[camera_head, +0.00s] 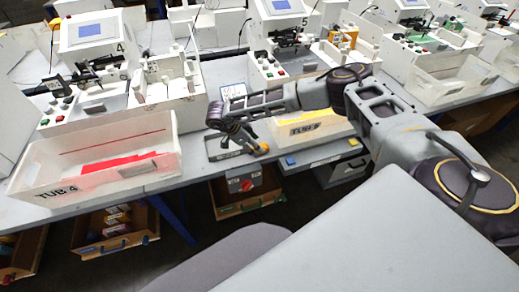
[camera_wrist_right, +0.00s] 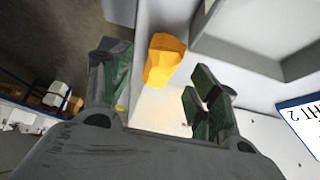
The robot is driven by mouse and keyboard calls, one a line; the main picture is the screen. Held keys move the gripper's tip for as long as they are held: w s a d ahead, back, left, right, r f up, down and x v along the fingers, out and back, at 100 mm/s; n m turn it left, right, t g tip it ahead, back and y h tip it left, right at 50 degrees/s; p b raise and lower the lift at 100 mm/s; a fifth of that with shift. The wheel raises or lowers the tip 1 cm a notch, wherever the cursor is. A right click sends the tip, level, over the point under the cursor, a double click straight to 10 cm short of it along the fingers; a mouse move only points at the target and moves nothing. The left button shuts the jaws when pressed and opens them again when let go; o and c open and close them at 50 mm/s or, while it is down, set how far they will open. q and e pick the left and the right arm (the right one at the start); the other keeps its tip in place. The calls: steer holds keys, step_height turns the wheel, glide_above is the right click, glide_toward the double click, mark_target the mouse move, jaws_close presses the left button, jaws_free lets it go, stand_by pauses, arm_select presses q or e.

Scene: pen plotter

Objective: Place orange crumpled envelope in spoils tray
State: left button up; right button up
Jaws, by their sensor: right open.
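The orange crumpled envelope (camera_head: 262,149) shows as a small bright spot just right of my right gripper (camera_head: 236,132) in the head view. In the right wrist view the orange envelope (camera_wrist_right: 163,60) lies on a pale surface, between and just beyond the fingertips of my right gripper (camera_wrist_right: 160,100). The gripper is open and the envelope is apart from both fingers. A shallow grey tray (camera_head: 218,154) sits under the gripper at the table's front edge; I cannot read a label on it as the spoils tray. My left gripper is out of view.
White Tub 4 (camera_head: 40,184) with red sheets stands at left, and Tub 5 (camera_head: 297,130) with yellow contents at right. Plotter machines stand behind. A blue-edged card (camera_head: 233,91) stands behind the gripper. Open wooden drawers (camera_head: 120,236) sit below the table.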

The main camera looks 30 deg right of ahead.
steer(key=x, duration=0.2)
steer(key=shift+s+d+f, duration=0.1)
steer(key=shift+d+f, duration=0.05)
steer(key=shift+f, duration=0.1)
steer(key=shift+d+f, duration=0.1)
steer(key=shift+f, duration=0.05)
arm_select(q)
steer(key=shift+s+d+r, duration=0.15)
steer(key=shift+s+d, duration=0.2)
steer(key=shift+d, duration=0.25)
arm_select(e)
steer(key=c, duration=0.9)
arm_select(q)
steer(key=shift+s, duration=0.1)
arm_select(e)
steer(key=shift+c, duration=0.2)
